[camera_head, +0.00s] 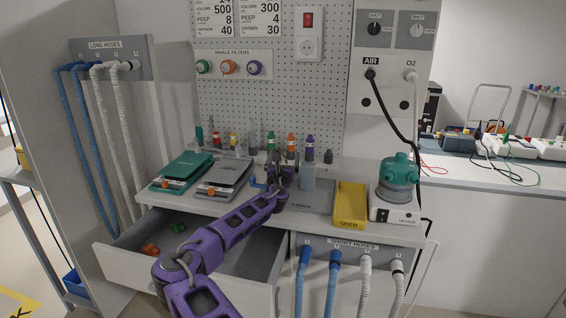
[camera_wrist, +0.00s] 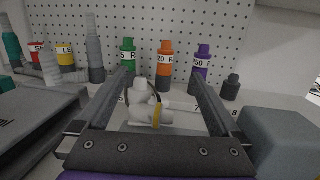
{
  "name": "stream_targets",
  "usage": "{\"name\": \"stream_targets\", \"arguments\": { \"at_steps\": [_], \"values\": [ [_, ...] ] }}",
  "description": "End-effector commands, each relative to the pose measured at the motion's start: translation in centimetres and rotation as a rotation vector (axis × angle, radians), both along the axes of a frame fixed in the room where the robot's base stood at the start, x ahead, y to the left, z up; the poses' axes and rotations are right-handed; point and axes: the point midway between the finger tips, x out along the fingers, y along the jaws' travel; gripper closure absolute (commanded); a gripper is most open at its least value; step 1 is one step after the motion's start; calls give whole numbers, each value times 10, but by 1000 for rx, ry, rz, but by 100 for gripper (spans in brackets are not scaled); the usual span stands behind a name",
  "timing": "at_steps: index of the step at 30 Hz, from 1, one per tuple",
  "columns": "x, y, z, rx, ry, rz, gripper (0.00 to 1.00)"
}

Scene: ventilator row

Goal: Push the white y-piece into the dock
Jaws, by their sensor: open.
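The white y-piece (camera_wrist: 145,103) stands on the bench top between the two fingers of my gripper (camera_wrist: 158,76) in the wrist view. A yellowish band shows on its right side. The fingers are open, with a gap visible on the right side; whether the left finger touches it I cannot tell. In the head view my gripper (camera_head: 284,172) reaches over the bench near the back row of bottles, and the y-piece cannot be made out there. I cannot clearly identify the dock in either view.
Green, orange (camera_wrist: 164,66) and purple (camera_wrist: 201,64) labelled filters stand behind the y-piece. A grey block (camera_wrist: 285,138) is at right. Teal (camera_head: 182,170) and grey (camera_head: 225,177) devices stand left on the bench, a yellow tray (camera_head: 350,204) right. An open drawer (camera_head: 150,272) is below.

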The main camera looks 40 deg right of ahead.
Motion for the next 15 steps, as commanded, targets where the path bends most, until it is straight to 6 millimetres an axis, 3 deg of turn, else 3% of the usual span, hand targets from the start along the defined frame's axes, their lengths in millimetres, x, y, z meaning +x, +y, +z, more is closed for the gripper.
{"name": "stream_targets", "arguments": {
  "at_steps": [5, 15],
  "values": [
    [-9, 10, -2, 0, 1, 0, 0],
    [-55, 51, -9, -2, 3, 1, 0]
  ]
}}
